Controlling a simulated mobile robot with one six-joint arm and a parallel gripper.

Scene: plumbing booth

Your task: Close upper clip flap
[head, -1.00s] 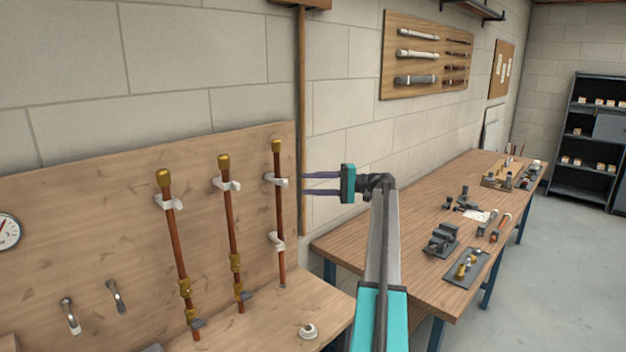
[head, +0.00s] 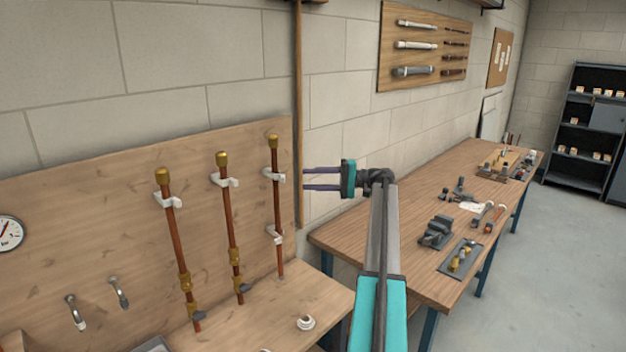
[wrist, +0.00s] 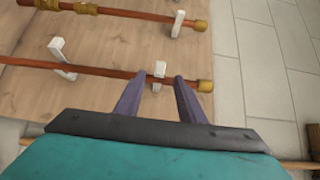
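The rightmost copper pipe (head: 279,205) stands upright against the wooden panel, with a brass cap on top. Its white upper clip (head: 274,176) sits a little below the cap. Its white lower clip (head: 275,235) is near the bottom. My gripper (head: 304,179) is open and empty, just right of the upper clip in the head view. In the wrist view the upper clip (wrist: 159,69) shows between the fingertips of my gripper (wrist: 158,82), apart from both fingers as far as I can see. The lower clip (wrist: 62,59) lies further left there. The upper flap's exact angle is unclear.
Two more capped copper pipes (head: 229,220) (head: 173,235) with white clips stand to the left. A small white round part (head: 306,323) lies on the bench ledge. A wooden workbench (head: 370,248) with tools stands at right. A vertical wooden strip (head: 298,120) runs behind my fingers.

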